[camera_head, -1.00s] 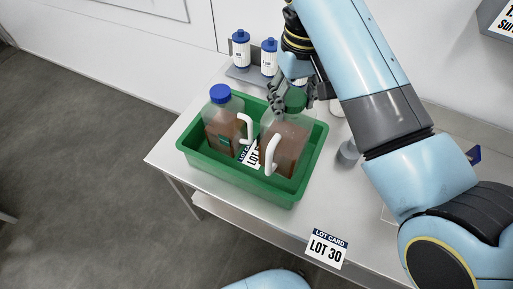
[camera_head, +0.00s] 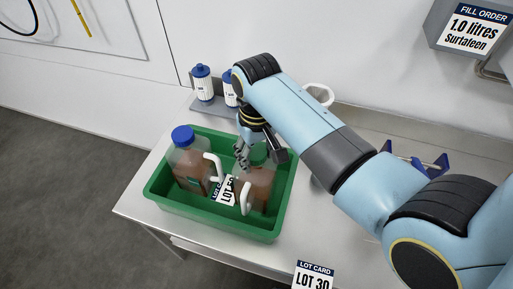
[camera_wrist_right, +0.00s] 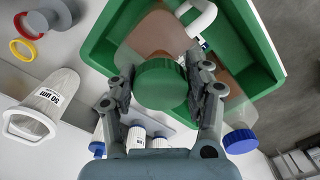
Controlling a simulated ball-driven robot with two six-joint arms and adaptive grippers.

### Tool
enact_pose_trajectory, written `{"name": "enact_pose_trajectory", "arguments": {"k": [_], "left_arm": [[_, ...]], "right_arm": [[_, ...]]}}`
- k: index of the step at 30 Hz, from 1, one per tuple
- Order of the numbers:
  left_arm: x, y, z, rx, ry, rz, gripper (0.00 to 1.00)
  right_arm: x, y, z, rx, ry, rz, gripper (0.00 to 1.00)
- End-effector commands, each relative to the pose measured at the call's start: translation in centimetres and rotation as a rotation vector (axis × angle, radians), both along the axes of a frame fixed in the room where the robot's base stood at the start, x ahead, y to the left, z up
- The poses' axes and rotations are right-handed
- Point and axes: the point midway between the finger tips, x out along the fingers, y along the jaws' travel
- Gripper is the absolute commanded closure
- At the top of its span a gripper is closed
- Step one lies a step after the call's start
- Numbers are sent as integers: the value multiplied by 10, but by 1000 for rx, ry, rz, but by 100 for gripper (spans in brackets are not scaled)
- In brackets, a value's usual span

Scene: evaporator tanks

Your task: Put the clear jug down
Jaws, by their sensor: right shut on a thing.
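A clear jug with brown liquid, a white handle and a green cap (camera_head: 258,188) is upright inside the right part of the green tray (camera_head: 217,224). My right gripper (camera_head: 250,155) is shut on its green cap from above. In the right wrist view the cap (camera_wrist_right: 161,84) sits between the two fingers. I cannot tell whether the jug's base touches the tray floor. A second clear jug with a blue cap (camera_head: 190,170) stands in the left part of the tray, also with brown liquid. My left gripper is not in view.
A lot label (camera_head: 227,188) shows between the jugs. The tray is on a steel table (camera_head: 133,204). White filter cartridges with blue caps (camera_head: 203,84) stand behind it. A blue stand (camera_head: 415,160) is at the right. A lot card (camera_head: 313,277) hangs at the front edge.

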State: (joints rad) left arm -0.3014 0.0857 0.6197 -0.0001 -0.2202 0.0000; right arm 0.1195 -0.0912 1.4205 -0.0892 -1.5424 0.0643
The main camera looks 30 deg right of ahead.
Motion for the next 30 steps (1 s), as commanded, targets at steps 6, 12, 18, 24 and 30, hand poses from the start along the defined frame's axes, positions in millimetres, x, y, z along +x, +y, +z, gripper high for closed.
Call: {"name": "enact_pose_trajectory", "arguments": {"k": [6,12,18,24,30], "left_arm": [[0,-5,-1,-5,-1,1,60],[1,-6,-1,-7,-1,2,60],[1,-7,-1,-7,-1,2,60],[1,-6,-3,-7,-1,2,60],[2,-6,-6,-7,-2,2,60]], "right_arm": [[2,0,0,1,-4,0,100],[0,0,-1,1,0,0,26],[0,0,-1,1,0,0,26],[1,0,11,1,-3,1,26],[2,1,55,2,-6,0,26]]}}
